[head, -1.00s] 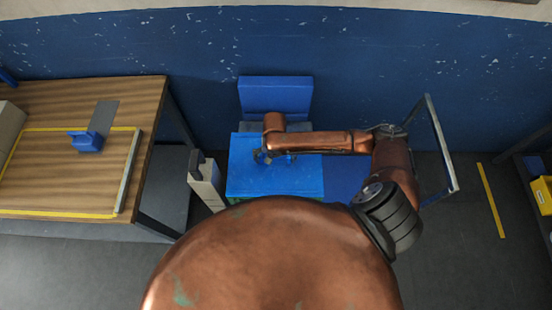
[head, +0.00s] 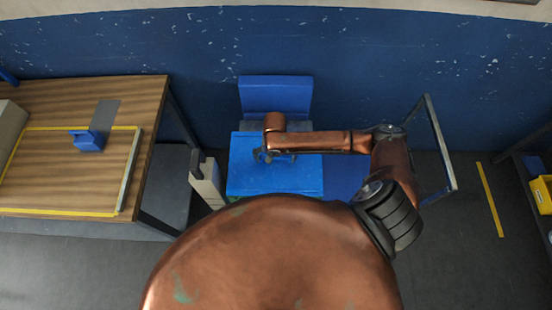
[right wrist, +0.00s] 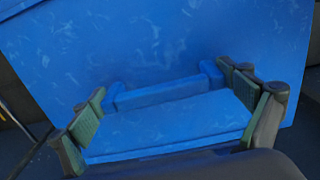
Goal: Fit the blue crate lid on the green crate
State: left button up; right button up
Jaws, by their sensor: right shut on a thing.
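The blue crate lid (head: 300,180) lies flat in front of me in the head view, below my right gripper (head: 274,157). In the right wrist view, the lid (right wrist: 100,45) has a raised bar handle (right wrist: 160,93), and my right gripper (right wrist: 168,97) is shut on it with one finger at each end. The green crate is almost wholly hidden beneath the lid; I cannot tell whether the lid sits fully on its rim. My left gripper is not in view.
A wooden table (head: 60,180) with a small blue object (head: 89,141) stands at the left. A blue box-like block (head: 275,95) is behind the lid by the wall. A metal frame (head: 440,145) stands at the right, and a yellow bin (head: 542,194) is at the far right.

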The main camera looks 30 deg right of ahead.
aim_at(275, 157)
jog(key=shift+p, duration=0.4)
jog(key=shift+f, duration=0.55)
dwell(0.4)
jog(key=o, duration=1.1)
notch_tip(275, 157, up, 4)
jog(key=p, duration=0.4)
jog(key=shift+f, duration=0.1)
notch_tip(275, 157, up, 7)
jog(key=p, duration=0.9)
jog(key=shift+p, duration=0.3)
